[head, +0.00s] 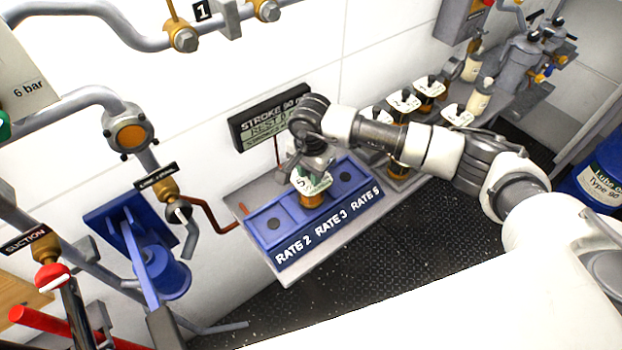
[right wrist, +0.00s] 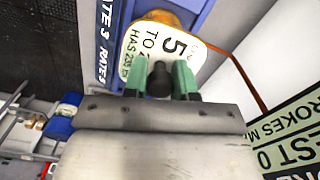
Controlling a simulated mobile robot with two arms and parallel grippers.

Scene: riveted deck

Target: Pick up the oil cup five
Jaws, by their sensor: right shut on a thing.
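Oil cup five (head: 313,184) has an amber body and a white top plate. In the right wrist view its plate (right wrist: 165,42) reads "5" and a dark knob stands on it. My right gripper (right wrist: 160,80) is shut on that knob, with a green fingertip on each side. In the head view my right gripper (head: 316,163) is right above the cup and partly hides it. The cup is at the middle place of the blue rack (head: 262,240), marked RATE 3. I cannot tell whether it touches the rack. My left gripper is not in view.
Several other cups with white tops (head: 404,99) stand on the grey bench to the right, partly behind my right arm. A display (head: 268,119) is on the wall behind the rack. Pipes and a blue bracket (head: 130,235) are to the left. A blue drum (head: 598,185) stands far right.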

